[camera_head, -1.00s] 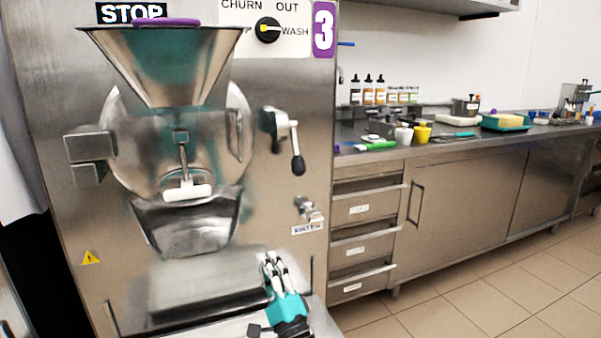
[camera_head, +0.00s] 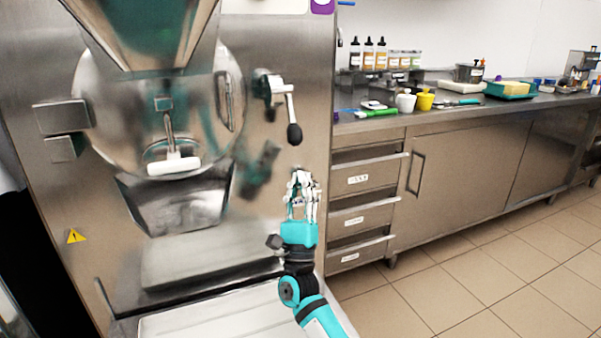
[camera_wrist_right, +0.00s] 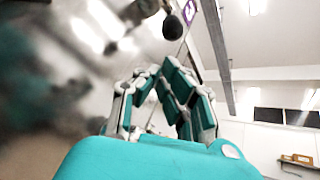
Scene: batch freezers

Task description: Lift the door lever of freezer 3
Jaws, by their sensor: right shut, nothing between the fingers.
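Freezer 3 (camera_head: 255,50) fills the left of the head view; its purple number label is mostly cut off at the top. Its door lever (camera_head: 291,108) is a metal bar with a black knob, hanging down at the right of the round door (camera_head: 95,90). The knob (camera_wrist_right: 173,27) also shows at the top of the right wrist view, beyond my fingertips. My right gripper (camera_head: 302,177) is shut and empty, pointing up, just below the knob and apart from it. My left gripper is not in view.
A white-gripped dispensing handle (camera_head: 174,166) hangs on the door front, above the chute (camera_head: 175,205). A metal shelf (camera_head: 200,255) juts out below. A counter (camera_head: 470,112) with bottles, cups and a tray (camera_head: 510,92) stands right. The floor (camera_head: 470,265) in front of it is clear.

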